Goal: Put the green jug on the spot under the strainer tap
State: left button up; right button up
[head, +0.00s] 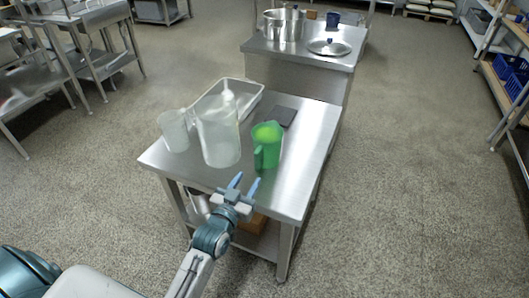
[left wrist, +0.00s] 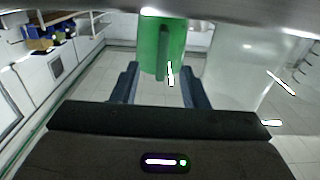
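The green jug (head: 267,147) stands upright near the right front of the steel table, with its handle toward my left gripper. My left gripper (head: 245,182) is open and empty just in front of the jug, at the table's front edge. In the left wrist view the jug (left wrist: 159,42) shows beyond the open fingers (left wrist: 161,84), between their lines. No contact is visible. A dark flat square (head: 283,116) lies behind the jug; I cannot tell whether it is the spot. I cannot make out the strainer tap. My right gripper is out of view.
A large translucent jug (head: 219,135) and a smaller one (head: 173,131) stand left of the green jug. A pale tray (head: 252,101) lies behind them. The table's right front (head: 306,160) is clear. A second steel table (head: 268,47) with pots stands farther back.

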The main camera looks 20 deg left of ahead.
aim_at(256, 166)
pick_arm(q)
jog(key=w, duration=0.9)
jog(key=shift+f, duration=0.25)
jog(key=shift+s, duration=0.1)
grip_shut()
